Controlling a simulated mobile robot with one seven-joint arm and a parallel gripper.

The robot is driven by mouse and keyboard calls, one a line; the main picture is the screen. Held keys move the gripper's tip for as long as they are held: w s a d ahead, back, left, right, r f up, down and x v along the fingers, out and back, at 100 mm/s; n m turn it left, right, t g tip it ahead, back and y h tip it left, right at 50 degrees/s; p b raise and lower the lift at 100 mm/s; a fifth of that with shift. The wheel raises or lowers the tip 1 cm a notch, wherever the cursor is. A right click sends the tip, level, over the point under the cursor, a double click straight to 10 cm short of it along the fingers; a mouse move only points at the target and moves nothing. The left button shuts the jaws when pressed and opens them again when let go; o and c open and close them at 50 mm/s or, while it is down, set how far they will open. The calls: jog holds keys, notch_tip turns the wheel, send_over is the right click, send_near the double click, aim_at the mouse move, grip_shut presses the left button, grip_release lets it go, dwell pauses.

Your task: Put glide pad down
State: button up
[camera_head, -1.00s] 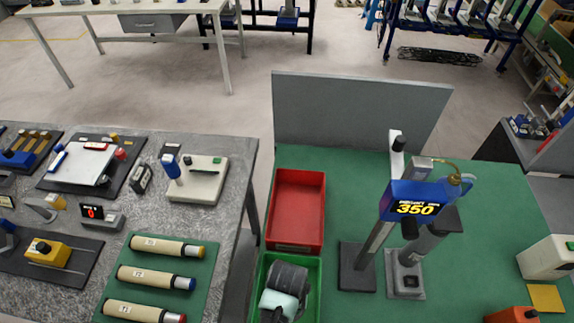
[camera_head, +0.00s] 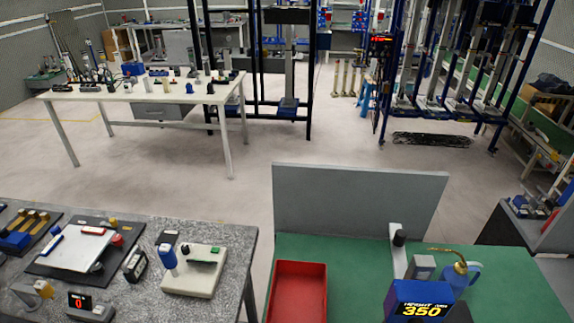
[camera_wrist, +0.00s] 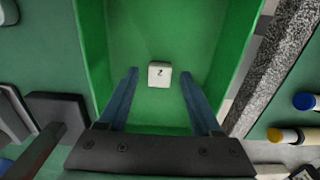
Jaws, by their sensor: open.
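A small white block (camera_wrist: 160,74), which looks to be the glide pad, shows in the wrist view with a dark mark on its face. It lies inside a green bin (camera_wrist: 92,45), on the bin's floor. My gripper (camera_wrist: 159,72) is open over the bin, with one blue finger on each side of the pad. A gap shows between the pad and each finger, so it is not clamped. The head view now shows neither my gripper nor the green bin.
A red bin (camera_head: 298,290) stands on the green bench (camera_head: 510,280), with a grey panel (camera_head: 358,210) behind. A grey bench (camera_head: 140,235) with several devices is at the left. A white table (camera_head: 150,90) stands farther back.

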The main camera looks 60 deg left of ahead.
notch_tip(320, 180, up, 11)
dwell(0.3)
dwell(0.5)
